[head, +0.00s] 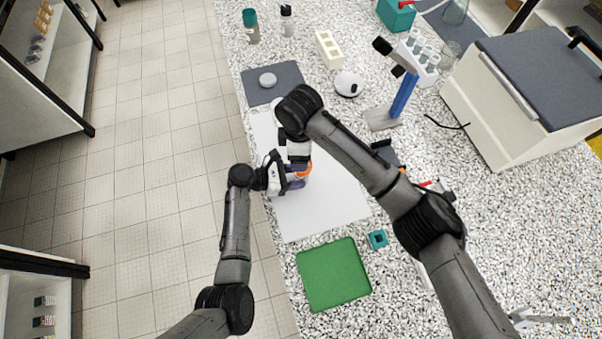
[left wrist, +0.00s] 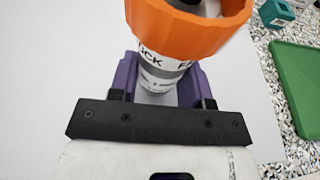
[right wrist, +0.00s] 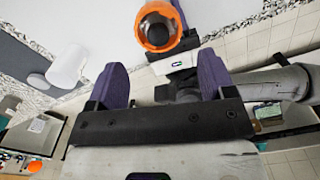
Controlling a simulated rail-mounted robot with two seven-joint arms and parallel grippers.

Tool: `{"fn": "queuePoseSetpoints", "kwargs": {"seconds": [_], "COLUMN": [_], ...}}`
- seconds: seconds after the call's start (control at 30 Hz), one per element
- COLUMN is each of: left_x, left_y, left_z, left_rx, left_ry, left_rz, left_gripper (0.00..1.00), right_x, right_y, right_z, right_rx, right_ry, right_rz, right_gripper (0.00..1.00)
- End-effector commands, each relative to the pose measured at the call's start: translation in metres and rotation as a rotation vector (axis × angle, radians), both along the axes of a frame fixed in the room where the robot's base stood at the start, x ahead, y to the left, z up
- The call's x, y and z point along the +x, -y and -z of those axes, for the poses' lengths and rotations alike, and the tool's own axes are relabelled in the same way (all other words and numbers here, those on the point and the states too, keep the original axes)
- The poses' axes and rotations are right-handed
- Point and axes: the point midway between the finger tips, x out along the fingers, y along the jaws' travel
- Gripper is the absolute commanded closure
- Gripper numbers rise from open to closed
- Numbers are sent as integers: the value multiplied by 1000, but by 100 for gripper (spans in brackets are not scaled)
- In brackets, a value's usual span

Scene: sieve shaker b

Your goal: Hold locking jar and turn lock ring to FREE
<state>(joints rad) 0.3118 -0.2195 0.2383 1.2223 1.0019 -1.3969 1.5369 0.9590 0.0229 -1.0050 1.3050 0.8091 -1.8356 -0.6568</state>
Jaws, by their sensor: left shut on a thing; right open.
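The locking jar (left wrist: 160,76) has a white body with a grey band and an orange ribbed lock ring (left wrist: 190,30) on top. Letters ending in "CK" and an "F" show below the ring. My left gripper (left wrist: 160,90) is shut on the jar's body, below the ring. In the head view the orange ring (head: 305,168) shows partly, beside my left gripper (head: 284,182). My right gripper (right wrist: 160,85) is open, and the orange ring with its dark centre (right wrist: 158,27) lies beyond its fingertips, apart from them. My right arm hides part of the jar in the head view.
The jar is over a white mat (head: 318,212). A green tray (head: 333,275) and a small teal block (head: 377,239) lie nearer. A grey mat with a round disc (head: 268,80), a blue-posted stand (head: 402,97) and a large box (head: 520,100) stand farther back.

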Motion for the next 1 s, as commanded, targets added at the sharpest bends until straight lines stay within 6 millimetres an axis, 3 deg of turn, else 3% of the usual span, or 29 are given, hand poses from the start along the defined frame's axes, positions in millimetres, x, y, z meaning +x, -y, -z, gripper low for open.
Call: {"fn": "queuePoseSetpoints", "kwargs": {"seconds": [0.2,0.23,0.53,0.83,1.0], "left_x": [0,0,0,-1,-6], "left_y": [0,0,0,-3,-22], "left_z": [-1,-1,0,-1,-7], "left_rx": [-1,-1,0,1,2], "left_ry": [1,1,0,0,1], "left_rz": [-1,-1,0,-1,-3], "left_gripper": [79,55,26,26,26], "right_x": [0,0,0,0,0], "right_y": [0,0,0,0,0], "right_z": [0,0,0,0,0], "right_rx": [0,0,-1,-1,0], "right_ry": [0,0,0,0,0], "right_rz": [0,0,1,1,0], "right_gripper": [24,24,24,24,24]}}
